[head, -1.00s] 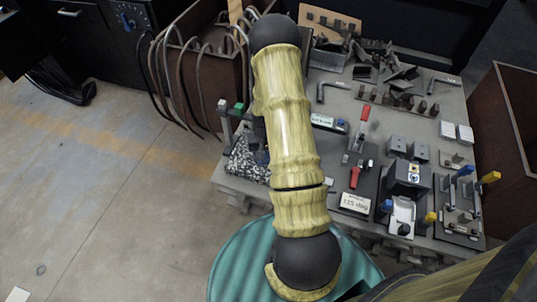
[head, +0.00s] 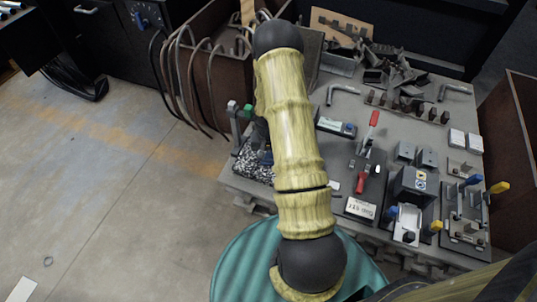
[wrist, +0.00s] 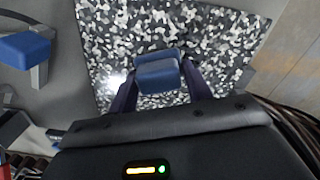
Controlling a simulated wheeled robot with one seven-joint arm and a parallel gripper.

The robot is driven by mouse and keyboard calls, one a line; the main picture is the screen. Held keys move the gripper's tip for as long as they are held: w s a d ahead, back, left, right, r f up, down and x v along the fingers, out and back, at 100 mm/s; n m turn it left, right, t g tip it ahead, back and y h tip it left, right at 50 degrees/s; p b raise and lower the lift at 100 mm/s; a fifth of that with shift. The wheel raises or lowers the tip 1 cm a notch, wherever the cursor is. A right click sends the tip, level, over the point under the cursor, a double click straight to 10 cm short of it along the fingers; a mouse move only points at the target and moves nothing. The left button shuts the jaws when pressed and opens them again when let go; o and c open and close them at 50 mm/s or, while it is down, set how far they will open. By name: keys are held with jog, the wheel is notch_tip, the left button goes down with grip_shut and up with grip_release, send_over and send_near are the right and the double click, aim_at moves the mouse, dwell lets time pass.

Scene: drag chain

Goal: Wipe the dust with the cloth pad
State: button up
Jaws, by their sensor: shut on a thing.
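My gripper (wrist: 158,70) is shut on a small blue block (wrist: 157,78), which looks like the cloth pad. In the wrist view the block is over a black-and-white speckled slab (wrist: 215,35); whether it touches the slab I cannot tell. In the head view the speckled slab (head: 252,166) is at the table's near left corner, partly behind my arm, which also hides most of the gripper. A pale bright spot (wrist: 117,80) shows on the slab left of the block; I cannot tell if it is dust or glare.
A clamp with a blue tip (wrist: 25,46) stands left of the slab in the wrist view. The grey table (head: 330,110) holds a red-handled clamp (head: 369,140), metal fixtures (head: 415,185) and several loose parts. A brown box with cables (head: 225,85) stands behind the slab.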

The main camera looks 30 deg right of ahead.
jog(key=shift+w+a+r, duration=0.15)
jog(key=shift+w+a, duration=0.05)
jog(key=shift+w, duration=0.25)
jog(key=shift+w+a+r, duration=0.15)
jog(key=shift+w+a, duration=0.05)
jog(key=shift+w, duration=0.25)
jog(key=shift+w+d, duration=0.4)
jog(key=shift+d, duration=0.15)
jog(key=shift+s+d+f+p, duration=0.15)
jog(key=shift+s+d+p, duration=0.45)
jog(key=shift+s+d, duration=0.4)
jog(key=shift+s+d+f, duration=0.15)
jog(key=shift+s, duration=0.05)
jog(key=shift+s+d, duration=0.2)
jog(key=shift+s+a, duration=0.1)
jog(key=shift+s, duration=0.1)
jog(key=shift+s+d, duration=0.2)
jog(key=shift+s, duration=0.35)
jog(key=shift+s+d+f+p, duration=0.25)
jog(key=shift+s+d+p, duration=0.15)
jog(key=shift+s+d, duration=0.4)
jog(key=shift+s, duration=0.15)
